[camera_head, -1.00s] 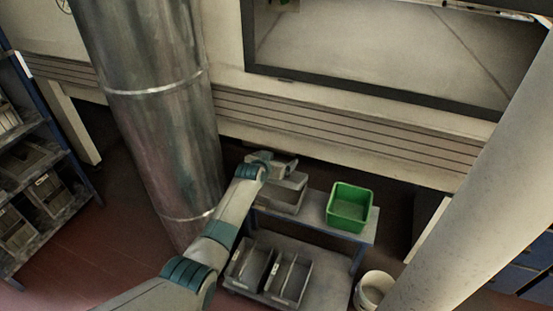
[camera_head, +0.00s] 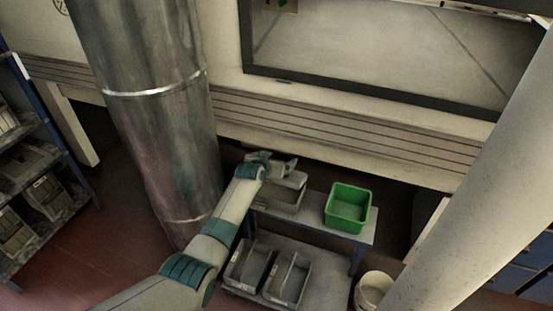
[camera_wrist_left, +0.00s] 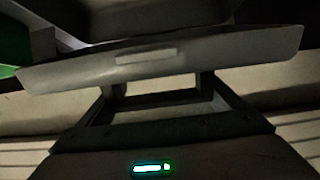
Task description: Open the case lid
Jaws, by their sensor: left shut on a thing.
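The grey case (camera_head: 287,199) stands on the top shelf of a small cart, left of a green bin. Its lid (camera_head: 294,178) shows as a paler grey strip at its back edge, just by my left gripper (camera_head: 277,165). In the left wrist view the lid (camera_wrist_left: 230,56) runs across the picture as a grey panel with a raised bar on it. My left gripper (camera_wrist_left: 161,84) is shut on the lid, with its two fingers meeting the panel's lower edge. The fingertips are hidden. How far the lid is open I cannot tell. My right gripper is not in view.
The green bin (camera_head: 349,208) is beside the case on the cart (camera_head: 318,222). Grey trays (camera_head: 289,279) sit on the lower shelf. A metal duct (camera_head: 160,130) rises at left, a tunnel wall (camera_head: 340,135) stands behind, and a white bucket (camera_head: 372,288) is at right.

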